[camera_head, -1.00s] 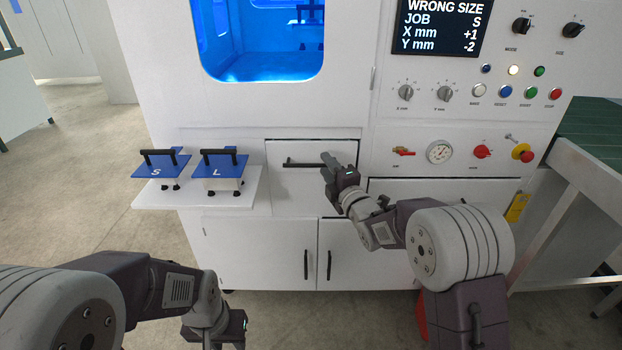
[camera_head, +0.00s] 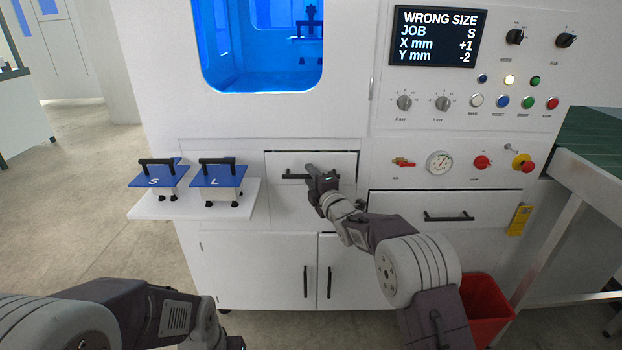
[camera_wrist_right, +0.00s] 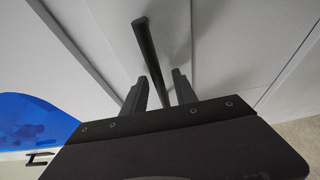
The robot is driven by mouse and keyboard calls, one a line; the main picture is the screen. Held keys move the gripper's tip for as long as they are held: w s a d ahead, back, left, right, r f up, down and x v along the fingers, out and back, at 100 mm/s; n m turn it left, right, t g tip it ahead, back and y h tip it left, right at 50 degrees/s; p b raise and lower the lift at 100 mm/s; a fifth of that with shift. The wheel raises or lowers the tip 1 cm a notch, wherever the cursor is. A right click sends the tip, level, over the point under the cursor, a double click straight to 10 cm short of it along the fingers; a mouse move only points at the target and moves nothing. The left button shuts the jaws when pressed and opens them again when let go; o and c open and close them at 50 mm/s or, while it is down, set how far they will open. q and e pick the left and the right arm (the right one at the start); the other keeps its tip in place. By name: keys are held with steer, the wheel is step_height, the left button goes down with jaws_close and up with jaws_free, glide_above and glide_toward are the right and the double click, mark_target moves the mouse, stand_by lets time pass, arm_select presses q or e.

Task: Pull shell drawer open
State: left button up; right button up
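A white drawer front (camera_head: 284,196) with a dark bar handle (camera_head: 291,176) is in the cabinet face below the blue-lit window. It looks flush with the cabinet. My right gripper (camera_head: 311,176) is at the right part of this handle. In the right wrist view the handle (camera_wrist_right: 145,35) runs between the two spread fingers (camera_wrist_right: 160,85), with small gaps beside it; I cannot tell whether they touch it. My left gripper (camera_head: 235,343) is cut off at the bottom edge, and its fingers are hidden. No label shows which drawer is the shell drawer.
A second drawer (camera_head: 400,205) with a bar handle is to the right. A shelf (camera_head: 140,208) at left holds blue S (camera_head: 154,180) and L (camera_head: 215,178) blocks. Cupboard doors (camera_head: 260,265) are below. A red bin (camera_head: 488,305) stands right. The screen (camera_head: 437,37) reads WRONG SIZE.

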steer(key=shift+w, duration=0.1)
jaws_close()
stand_by(1.4)
